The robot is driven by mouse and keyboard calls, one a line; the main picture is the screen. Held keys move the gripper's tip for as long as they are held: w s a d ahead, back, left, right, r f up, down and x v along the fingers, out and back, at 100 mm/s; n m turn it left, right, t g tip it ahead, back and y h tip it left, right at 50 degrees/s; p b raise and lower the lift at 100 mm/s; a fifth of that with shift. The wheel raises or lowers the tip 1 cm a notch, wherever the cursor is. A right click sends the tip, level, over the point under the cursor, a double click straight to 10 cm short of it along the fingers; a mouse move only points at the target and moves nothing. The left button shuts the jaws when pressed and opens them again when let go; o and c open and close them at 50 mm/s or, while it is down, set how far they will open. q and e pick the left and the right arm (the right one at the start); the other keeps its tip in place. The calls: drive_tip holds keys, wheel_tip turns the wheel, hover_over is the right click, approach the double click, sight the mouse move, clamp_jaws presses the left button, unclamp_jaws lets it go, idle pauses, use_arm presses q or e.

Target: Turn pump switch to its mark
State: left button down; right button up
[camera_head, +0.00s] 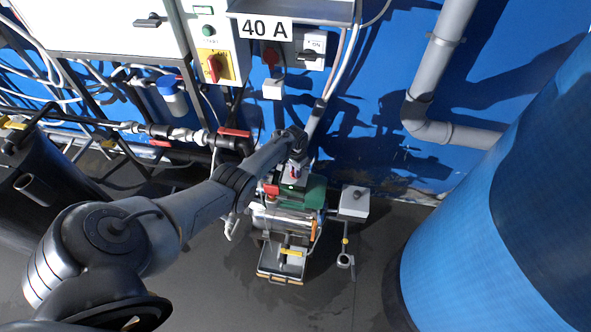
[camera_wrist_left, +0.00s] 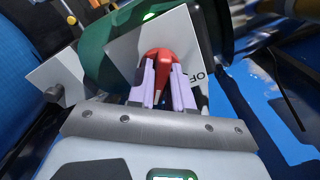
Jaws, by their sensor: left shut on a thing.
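The pump switch is a red handle (camera_wrist_left: 159,56) on a pale square plate (camera_wrist_left: 132,47), seen in the left wrist view. Lettering beginning "OF" shows on the plate just right of the fingers; the rest of it is hidden. My left gripper (camera_wrist_left: 162,85) is shut on the red handle, with one pale finger on each side. In the head view my left gripper (camera_head: 294,170) reaches down onto the top of the green pump unit (camera_head: 312,190). The mark cannot be made out. My right gripper is not in view.
A panel with a "40 A" sign (camera_head: 265,27) and a red switch on a yellow plate (camera_head: 215,66) hangs on the blue wall above. A large blue tank (camera_head: 500,210) stands at the right. A grey box (camera_head: 354,203) stands right of the pump. Pipes run along the wall.

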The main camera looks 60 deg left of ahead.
use_arm(q)
drive_tip(key=shift+m, duration=0.9)
drive_tip(key=c, duration=1.1)
unclamp_jaws()
drive_tip(key=shift+w, duration=0.1)
wheel_tip(320, 180, up, 9)
drive_tip(key=p, duration=0.5)
drive_tip(key=shift+r+p, duration=0.1)
drive_tip(key=shift+p, duration=0.3)
drive_tip(key=shift+r, duration=0.8)
